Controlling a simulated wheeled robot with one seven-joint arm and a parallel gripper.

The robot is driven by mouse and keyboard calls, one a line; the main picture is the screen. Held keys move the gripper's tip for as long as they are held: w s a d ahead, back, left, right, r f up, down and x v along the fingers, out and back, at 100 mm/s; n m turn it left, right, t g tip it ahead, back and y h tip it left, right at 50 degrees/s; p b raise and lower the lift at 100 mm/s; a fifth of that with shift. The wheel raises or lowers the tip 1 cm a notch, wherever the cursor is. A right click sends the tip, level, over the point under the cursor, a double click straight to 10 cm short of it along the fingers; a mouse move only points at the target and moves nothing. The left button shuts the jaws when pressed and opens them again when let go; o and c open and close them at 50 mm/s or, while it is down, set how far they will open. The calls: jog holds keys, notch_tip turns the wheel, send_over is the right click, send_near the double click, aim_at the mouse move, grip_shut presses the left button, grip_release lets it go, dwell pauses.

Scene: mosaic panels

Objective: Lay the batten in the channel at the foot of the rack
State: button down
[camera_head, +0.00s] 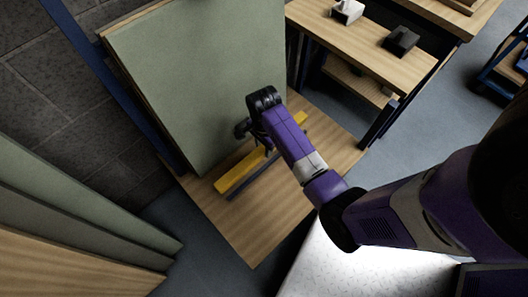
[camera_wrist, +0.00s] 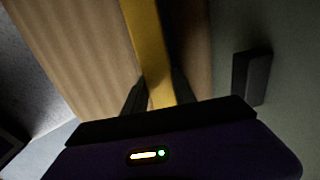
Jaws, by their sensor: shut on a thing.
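The yellow batten (camera_head: 235,172) lies slantwise in the head view, low along the foot of the green panel on the rack. My gripper (camera_wrist: 158,92) is shut on the batten, with one finger on each side of it; the batten also shows in the wrist view (camera_wrist: 150,45). A dark strip, apparently the channel (camera_head: 240,188), shows along the near side of the batten, roughly parallel to it. The batten covers part of this strip. I cannot tell whether the batten is in the channel or just above it. My wrist hides the batten's middle in the head view.
The green panel (camera_head: 200,80) leans behind the batten. The wooden base (camera_head: 255,235) is bare in front. More panels (camera_head: 70,215) stand at the lower left.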

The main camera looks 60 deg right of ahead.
aim_at(264, 153)
jog(key=shift+f+b, duration=0.35)
jog(key=shift+f, duration=1.15)
jog(key=shift+f, duration=0.6)
jog(key=c, duration=1)
grip_release()
jog(key=shift+f, duration=0.1)
jog(key=shift+s, duration=0.1)
